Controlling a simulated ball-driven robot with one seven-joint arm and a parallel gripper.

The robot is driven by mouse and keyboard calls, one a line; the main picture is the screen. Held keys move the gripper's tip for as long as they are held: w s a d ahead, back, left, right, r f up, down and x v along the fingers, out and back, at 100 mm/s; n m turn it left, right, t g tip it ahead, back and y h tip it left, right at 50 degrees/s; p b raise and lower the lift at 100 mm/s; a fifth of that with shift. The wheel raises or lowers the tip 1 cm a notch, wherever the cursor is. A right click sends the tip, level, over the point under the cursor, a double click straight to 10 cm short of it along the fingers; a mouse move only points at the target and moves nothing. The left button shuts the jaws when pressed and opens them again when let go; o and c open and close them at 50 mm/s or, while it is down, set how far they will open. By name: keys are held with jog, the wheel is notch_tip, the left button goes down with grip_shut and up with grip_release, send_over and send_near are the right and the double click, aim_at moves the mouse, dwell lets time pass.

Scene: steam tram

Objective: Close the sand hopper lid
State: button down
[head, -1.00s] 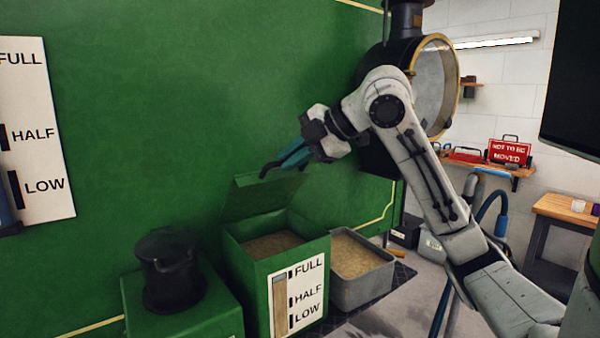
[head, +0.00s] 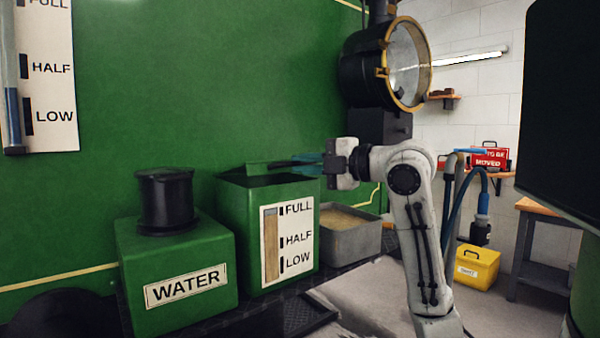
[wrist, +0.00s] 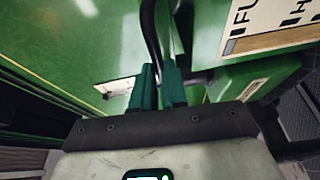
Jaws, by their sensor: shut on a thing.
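The sand hopper (head: 235,225) is a green box with a FULL, HALF, LOW gauge on its front, in the middle of the head view. Its green lid (head: 257,168) is low over the top and nearly flat, with a dark gap below it. My gripper (head: 300,160) reaches in from the right at lid height. Its teal fingers are shut on a dark bar that appears to be the lid handle (head: 283,163). The wrist view shows the fingers (wrist: 159,75) around a black curved bar (wrist: 151,35). The sand inside is hidden.
A green WATER box (head: 180,265) with a black cap (head: 166,198) stands left of the hopper. The green wall (head: 200,90) is close behind. A yellow box (head: 478,266) is on the floor at right.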

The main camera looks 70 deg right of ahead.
notch_tip(320, 180, down, 7)
jog(key=n+t+b, duration=0.1)
jog(key=t+b, duration=0.1)
jog(key=b, duration=0.6)
jog(key=shift+s+r+t+h, duration=0.2)
jog(key=shift+t+h, duration=0.1)
jog(key=shift+t, duration=0.1)
jog(key=shift+f, duration=0.25)
jog(key=c, duration=1.2)
grip_release()
jog(key=shift+o, duration=0.2)
jog(key=shift+r, duration=0.1)
jog(key=p+v, duration=0.1)
jog(key=v, duration=0.9)
jog(key=shift+s, duration=0.35)
